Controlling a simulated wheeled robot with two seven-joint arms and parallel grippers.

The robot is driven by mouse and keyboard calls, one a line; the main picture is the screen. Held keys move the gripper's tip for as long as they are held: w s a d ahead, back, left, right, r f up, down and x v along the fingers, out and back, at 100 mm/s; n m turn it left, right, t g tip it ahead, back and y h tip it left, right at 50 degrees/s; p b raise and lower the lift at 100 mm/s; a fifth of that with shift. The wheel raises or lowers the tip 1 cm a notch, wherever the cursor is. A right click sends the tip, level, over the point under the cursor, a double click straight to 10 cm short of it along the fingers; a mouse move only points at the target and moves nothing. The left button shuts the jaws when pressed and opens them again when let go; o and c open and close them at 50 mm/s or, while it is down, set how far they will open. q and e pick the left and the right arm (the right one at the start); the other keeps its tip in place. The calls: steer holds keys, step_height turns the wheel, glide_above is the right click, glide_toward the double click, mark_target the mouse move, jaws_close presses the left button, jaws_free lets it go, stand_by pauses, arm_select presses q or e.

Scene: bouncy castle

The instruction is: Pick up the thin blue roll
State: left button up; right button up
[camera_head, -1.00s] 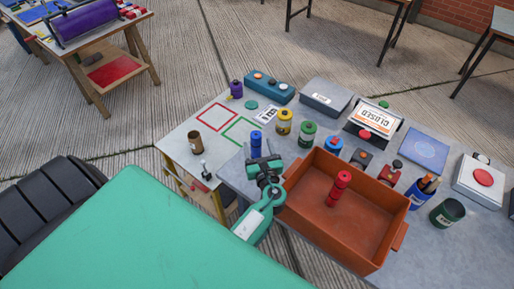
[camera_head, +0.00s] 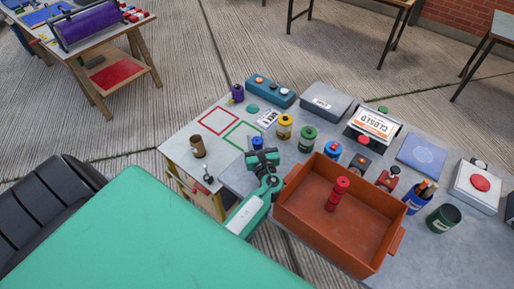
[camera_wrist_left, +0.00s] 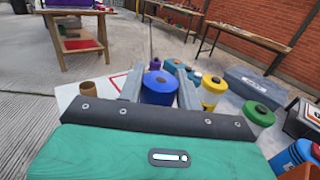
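The thin blue roll (camera_head: 257,142) stands upright on the grey table, left of the orange-brown bin. My left gripper (camera_head: 258,153) is right at it in the head view and hides its lower part. In the left wrist view the blue roll (camera_wrist_left: 159,86) sits between the two grey fingers (camera_wrist_left: 160,92), which are spread on either side of it. A small gap seems to show beside the roll, so the fingers look open. My right gripper is not in view.
The orange bin (camera_head: 290,212) with a red roll (camera_head: 336,194) inside stands close right of my left gripper. Yellow (camera_head: 284,126) and green (camera_head: 307,138) rolls stand behind it. A brown roll (camera_head: 198,147) stands to the left, near red and green outlined squares.

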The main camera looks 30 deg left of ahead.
arm_select(q)
jaws_close()
